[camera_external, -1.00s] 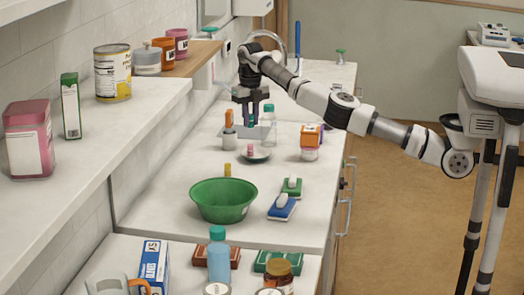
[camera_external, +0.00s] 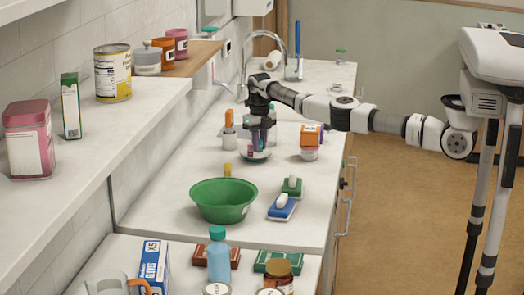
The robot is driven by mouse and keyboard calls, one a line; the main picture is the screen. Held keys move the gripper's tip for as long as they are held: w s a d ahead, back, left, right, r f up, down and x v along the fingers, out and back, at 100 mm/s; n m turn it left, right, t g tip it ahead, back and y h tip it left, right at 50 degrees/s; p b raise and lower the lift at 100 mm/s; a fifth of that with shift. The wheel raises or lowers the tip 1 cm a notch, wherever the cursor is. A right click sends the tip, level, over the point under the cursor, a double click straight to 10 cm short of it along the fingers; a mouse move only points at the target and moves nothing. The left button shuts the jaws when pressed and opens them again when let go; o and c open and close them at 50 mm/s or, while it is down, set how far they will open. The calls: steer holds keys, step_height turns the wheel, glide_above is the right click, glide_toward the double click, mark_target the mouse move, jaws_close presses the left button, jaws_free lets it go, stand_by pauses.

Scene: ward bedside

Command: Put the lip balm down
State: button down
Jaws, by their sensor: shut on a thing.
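My gripper (camera_external: 260,146) is shut on a small teal thing, probably the lip balm (camera_external: 262,148), mostly hidden between the fingers. The gripper points straight down over a small pale dish (camera_external: 264,158) on the counter. A small pink item (camera_external: 250,154) is at the dish, close to the left finger. I cannot tell whether the held thing touches the dish.
A green bowl (camera_external: 222,200) stands nearer on the counter (camera_external: 170,190), with a small yellow item (camera_external: 227,170) behind it. Left of the gripper is a grey cup with an orange-topped item (camera_external: 229,128). An orange box (camera_external: 310,136) stands to the right. A clear bottle is mostly hidden behind the gripper.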

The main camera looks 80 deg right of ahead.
steer(key=shift+f, duration=0.75)
steer(key=shift+f, duration=0.1)
steer(key=c, duration=1.3)
jaws_free()
steer(key=shift+f, duration=0.1)
step_height(320, 180, up, 11)
steer(key=shift+r+b, duration=0.1)
steer(key=shift+b, duration=0.2)
steer(key=shift+r+p, duration=0.35)
steer(key=shift+r, duration=0.3)
